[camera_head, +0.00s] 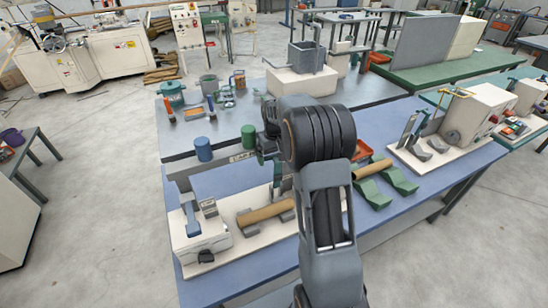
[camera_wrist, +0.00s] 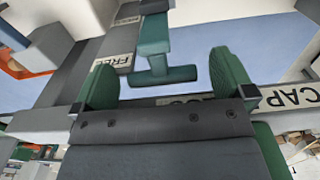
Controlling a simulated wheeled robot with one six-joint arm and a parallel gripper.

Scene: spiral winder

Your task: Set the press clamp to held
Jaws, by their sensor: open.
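In the wrist view a teal T-shaped handle (camera_wrist: 160,75), which I take to be the press clamp's, has its crossbar between my gripper's (camera_wrist: 163,62) two green fingers. The fingers are apart, with visible gaps on both sides of the handle. Beside the handle is a label reading FREE (camera_wrist: 118,60), upside down. Another label behind the crossbar is mostly hidden, so I cannot read it. In the head view my gripper (camera_head: 268,148) is over the near bench, largely hidden behind my dark wrist.
A white base (camera_head: 240,246) on the blue bench carries a tan roll (camera_head: 265,213) in grey cradles. A second roll (camera_head: 372,168) lies on green supports (camera_head: 397,179) to the right.

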